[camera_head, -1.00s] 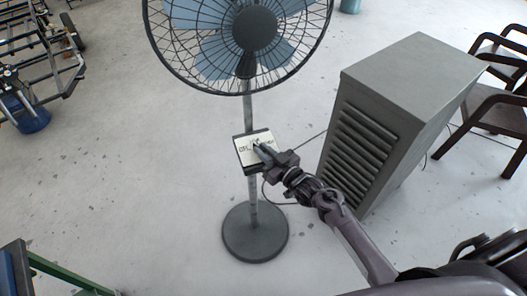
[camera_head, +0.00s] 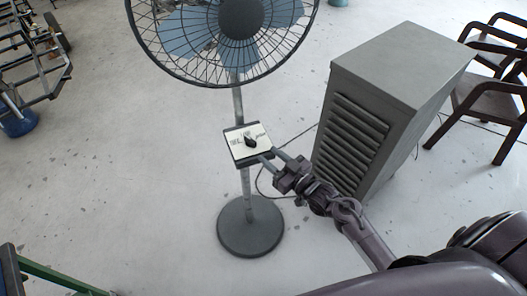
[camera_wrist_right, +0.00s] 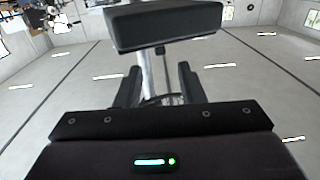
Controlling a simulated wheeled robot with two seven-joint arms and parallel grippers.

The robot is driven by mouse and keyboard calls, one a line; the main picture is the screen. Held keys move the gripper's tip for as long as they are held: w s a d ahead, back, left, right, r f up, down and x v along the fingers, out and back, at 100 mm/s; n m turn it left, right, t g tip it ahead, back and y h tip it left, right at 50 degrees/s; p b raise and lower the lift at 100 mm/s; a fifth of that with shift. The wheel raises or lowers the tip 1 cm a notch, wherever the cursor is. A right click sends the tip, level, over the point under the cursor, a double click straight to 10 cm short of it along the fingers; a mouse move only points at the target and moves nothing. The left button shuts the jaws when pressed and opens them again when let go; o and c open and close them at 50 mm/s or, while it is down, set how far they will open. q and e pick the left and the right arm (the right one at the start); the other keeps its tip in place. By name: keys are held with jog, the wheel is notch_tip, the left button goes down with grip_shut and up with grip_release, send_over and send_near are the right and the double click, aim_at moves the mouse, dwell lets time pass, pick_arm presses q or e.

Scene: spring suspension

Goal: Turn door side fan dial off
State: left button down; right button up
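The standing fan has a blue-bladed head (camera_head: 240,20) in a wire cage and a control box on its pole. The box's white panel (camera_head: 238,152) faces up and carries a black dial (camera_head: 251,141). The panel's marks are too small to read, so the dial's setting is unclear. My right gripper (camera_head: 268,156) is open and empty, at the box's lower right edge and apart from the dial. In the right wrist view the two fingers (camera_wrist_right: 158,82) are spread, with the box (camera_wrist_right: 165,25) beyond and the pole between them. My left gripper is not in view.
A grey louvred cabinet (camera_head: 392,85) stands right of the fan, close to my right arm. Dark chairs (camera_head: 485,100) are at the far right. The fan's round base (camera_head: 250,228) stands on open floor. A cable runs near the pole. A metal frame (camera_head: 30,50) is at upper left.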

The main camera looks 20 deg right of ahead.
aim_at(252, 141)
jog(key=shift+s+d, duration=0.1)
jog(key=shift+s, duration=0.15)
jog(key=g+b, duration=0.1)
jog(key=b, duration=0.1)
jog(key=w+r+g+b, duration=0.1)
jog(key=r+g+b, duration=0.1)
jog(key=b, duration=0.1)
jog(key=shift+w+a+r+h+b, duration=0.2)
jog(key=shift+w+a+h+b, duration=0.1)
jog(key=shift+a+b, duration=0.1)
jog(key=shift+g+h, duration=0.5)
jog(key=shift+h, duration=0.1)
jog(key=x, duration=0.6)
jog(key=shift+w+a+r, duration=0.2)
jog(key=shift+w+r, duration=0.05)
jog(key=shift+w, duration=0.2)
